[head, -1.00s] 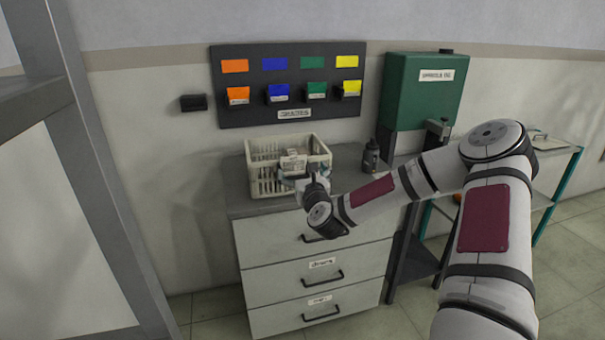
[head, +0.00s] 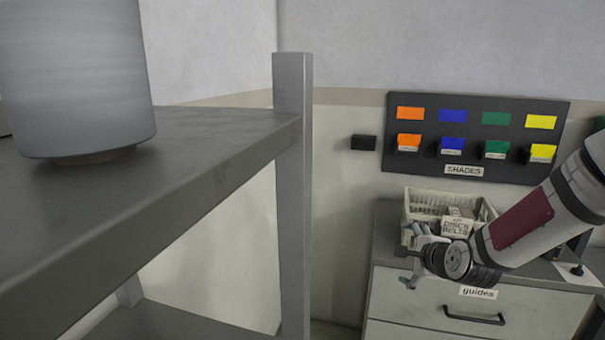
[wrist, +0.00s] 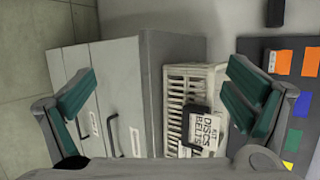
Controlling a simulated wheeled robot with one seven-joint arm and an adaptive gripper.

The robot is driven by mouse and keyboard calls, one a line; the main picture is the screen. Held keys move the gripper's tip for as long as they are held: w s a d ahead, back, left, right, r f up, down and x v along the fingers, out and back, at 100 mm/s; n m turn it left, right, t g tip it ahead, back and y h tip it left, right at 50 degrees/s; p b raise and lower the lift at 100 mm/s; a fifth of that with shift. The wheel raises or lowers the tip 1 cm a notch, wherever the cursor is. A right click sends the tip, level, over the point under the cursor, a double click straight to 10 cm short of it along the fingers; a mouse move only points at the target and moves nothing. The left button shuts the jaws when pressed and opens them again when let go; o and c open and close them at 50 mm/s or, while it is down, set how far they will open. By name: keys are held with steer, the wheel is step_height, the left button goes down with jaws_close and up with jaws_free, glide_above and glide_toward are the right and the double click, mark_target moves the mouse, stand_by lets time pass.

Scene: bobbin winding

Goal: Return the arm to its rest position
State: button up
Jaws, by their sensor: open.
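My gripper (head: 412,263) is in front of the drawer cabinet in the head view, at the end of my white arm (head: 525,215), which comes in from the right edge. In the wrist view my gripper (wrist: 160,92) has its two green-padded fingers wide apart with nothing held between them. Beyond the fingers are the cabinet (wrist: 180,50) and a cream slatted basket (wrist: 173,110). The basket also shows behind my gripper in the head view (head: 420,203). It holds a box labelled discs and belts (head: 457,225). Most of my arm is outside the picture.
A grey metal shelf (head: 200,150) with an upright post (head: 293,190) fills the left of the head view. A large grey-blue spool (head: 78,75) stands on it. A dark shades board (head: 470,135) with coloured tags hangs on the wall. A drawer labelled guides (head: 480,305) is shut.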

steer(key=s+a+r+n+g, duration=0.2)
steer(key=s+r+n, duration=0.3)
steer(key=s, duration=0.7)
steer(key=s+a+r+n+g, duration=0.2)
steer(key=s+r+n, duration=0.3)
steer(key=s+n, duration=0.3)
steer(key=s+a+r+n+g+h, duration=0.1)
steer(key=s+r+n, duration=0.4)
steer(key=s, duration=1)
steer(key=shift+s+a+r+n+g, duration=0.15)
steer(key=shift+s+a+n+g, duration=0.25)
steer(key=shift+a+n+g, duration=0.4)
steer(key=shift+d, duration=0.1)
